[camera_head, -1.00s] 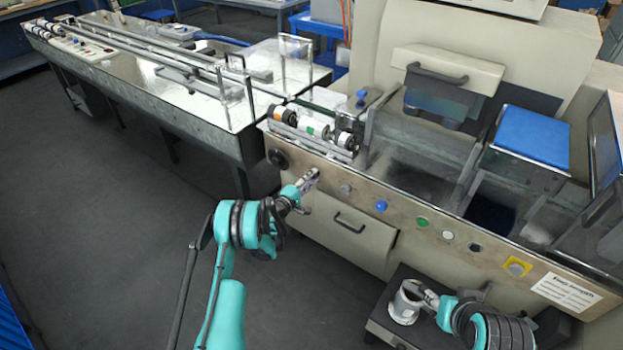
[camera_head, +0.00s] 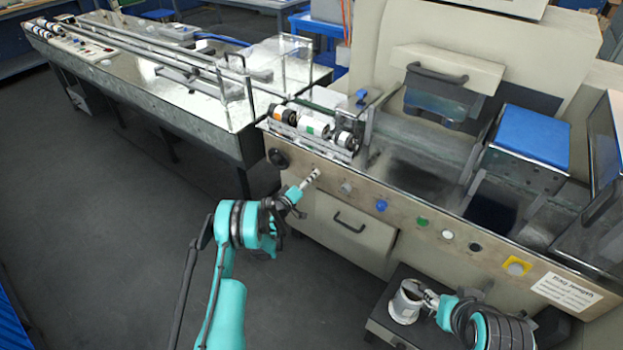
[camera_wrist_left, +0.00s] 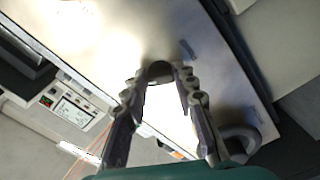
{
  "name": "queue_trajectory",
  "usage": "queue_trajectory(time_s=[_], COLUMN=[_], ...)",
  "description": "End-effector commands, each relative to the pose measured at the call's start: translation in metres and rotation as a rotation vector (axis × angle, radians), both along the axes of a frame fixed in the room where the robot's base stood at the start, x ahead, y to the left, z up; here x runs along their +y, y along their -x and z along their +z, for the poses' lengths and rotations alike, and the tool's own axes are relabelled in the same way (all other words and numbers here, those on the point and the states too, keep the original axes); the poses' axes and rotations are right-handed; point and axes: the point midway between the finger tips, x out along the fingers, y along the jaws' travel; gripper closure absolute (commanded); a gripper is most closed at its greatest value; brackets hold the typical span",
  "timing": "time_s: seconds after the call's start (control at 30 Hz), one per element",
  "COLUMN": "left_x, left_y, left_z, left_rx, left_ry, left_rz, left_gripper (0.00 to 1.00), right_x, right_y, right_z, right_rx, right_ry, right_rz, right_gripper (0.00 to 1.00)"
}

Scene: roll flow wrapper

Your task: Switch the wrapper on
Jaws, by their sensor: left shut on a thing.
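The wrapper's front panel (camera_head: 400,208) carries a row of knobs and buttons along its upper edge. My left gripper (camera_head: 314,176) reaches the panel near its left end. In the left wrist view, its fingertips (camera_wrist_left: 161,74) are closed around a small dark switch knob (camera_wrist_left: 159,68) on the panel. In the head view the fingers hide this knob. My right gripper (camera_head: 428,297) is at the lower right, beside a white cylinder (camera_head: 404,308); whether it holds the cylinder is unclear.
A black round knob (camera_head: 278,158) lies left of my left gripper. To its right are a grey knob (camera_head: 346,187), a blue knob (camera_head: 381,206), a green button (camera_head: 422,222) and a yellow-backed button (camera_head: 516,267). A drawer handle (camera_head: 349,222) is below. The floor at left is clear.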

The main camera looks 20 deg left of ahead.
Motion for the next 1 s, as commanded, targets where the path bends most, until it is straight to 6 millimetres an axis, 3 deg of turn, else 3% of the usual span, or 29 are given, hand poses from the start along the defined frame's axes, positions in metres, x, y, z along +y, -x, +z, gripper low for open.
queue_trajectory(time_s=[0.4, 0.43, 0.5, 0.83, 1.0], left_x=[-0.001, -0.001, -0.001, 0.001, 0.009], left_y=[0.001, 0.001, 0.001, 0.002, 0.022], left_z=[-0.001, -0.001, -0.001, 0.000, 0.000], left_rx=[-0.002, -0.002, -0.002, -0.003, -0.002], left_ry=[-0.010, -0.010, -0.009, -0.008, -0.008], left_rz=[-0.002, -0.002, -0.002, 0.000, 0.001], left_gripper=[1.00, 0.70, 0.52, 0.52, 0.52], right_x=[0.000, 0.000, 0.000, 0.000, 0.000], right_y=[0.000, 0.000, 0.000, 0.000, 0.000], right_z=[0.000, 0.000, 0.000, 0.000, 0.000], right_rx=[0.000, 0.000, 0.000, 0.000, 0.000], right_ry=[0.000, 0.000, 0.000, 0.000, 0.000], right_rz=[0.000, 0.000, 0.000, 0.000, 0.000], right_gripper=[0.60, 0.60, 0.60, 0.60, 0.60])
